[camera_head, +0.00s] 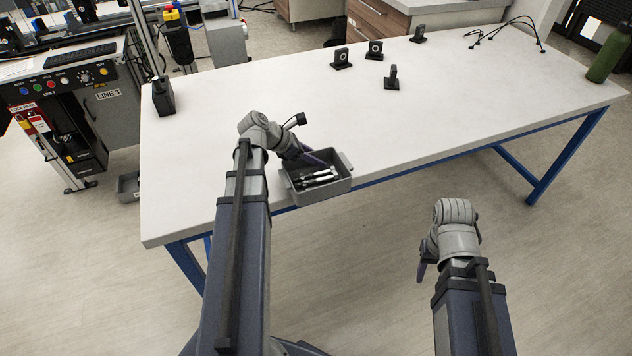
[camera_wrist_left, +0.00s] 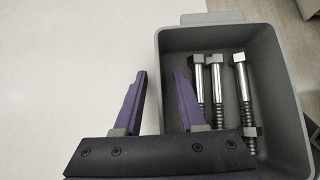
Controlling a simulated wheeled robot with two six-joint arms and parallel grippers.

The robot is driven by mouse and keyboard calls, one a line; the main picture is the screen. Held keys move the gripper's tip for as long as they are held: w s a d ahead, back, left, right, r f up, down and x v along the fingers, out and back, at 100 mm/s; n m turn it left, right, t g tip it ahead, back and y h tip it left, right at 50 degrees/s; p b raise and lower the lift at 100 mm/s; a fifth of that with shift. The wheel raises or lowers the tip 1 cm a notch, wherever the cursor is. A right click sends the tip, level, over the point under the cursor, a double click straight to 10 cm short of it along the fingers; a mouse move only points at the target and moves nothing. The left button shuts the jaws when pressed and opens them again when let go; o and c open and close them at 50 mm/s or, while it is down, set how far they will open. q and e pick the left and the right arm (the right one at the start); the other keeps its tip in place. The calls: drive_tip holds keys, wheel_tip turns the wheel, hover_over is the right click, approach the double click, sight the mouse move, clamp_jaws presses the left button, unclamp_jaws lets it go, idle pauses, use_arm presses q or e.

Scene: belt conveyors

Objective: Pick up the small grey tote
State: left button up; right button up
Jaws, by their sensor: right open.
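The small grey tote (camera_head: 328,191) stands at the front edge of the white table and holds several metal bolts (camera_head: 318,176). It also fills the right half of the left wrist view (camera_wrist_left: 288,120). My left gripper (camera_head: 312,157) is at the tote's far left side. In the left wrist view its two purple fingers (camera_wrist_left: 160,100) are apart, one outside the tote's wall and one inside, with the wall between them. I see no clear contact with the wall. My right gripper (camera_head: 424,268) is open and empty, low in front of the table, away from the tote.
The white table (camera_head: 230,120) is mostly clear. Several small black blocks (camera_head: 391,78) and black cables (camera_head: 505,32) lie toward its back. A green bottle (camera_head: 608,55) stands at the right end and a black holder (camera_head: 163,97) at the left. A control panel (camera_head: 65,85) is at left.

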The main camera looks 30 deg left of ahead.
use_arm(q)
drive_tip(key=shift+r, duration=0.1)
clamp_jaws()
idle(1.2)
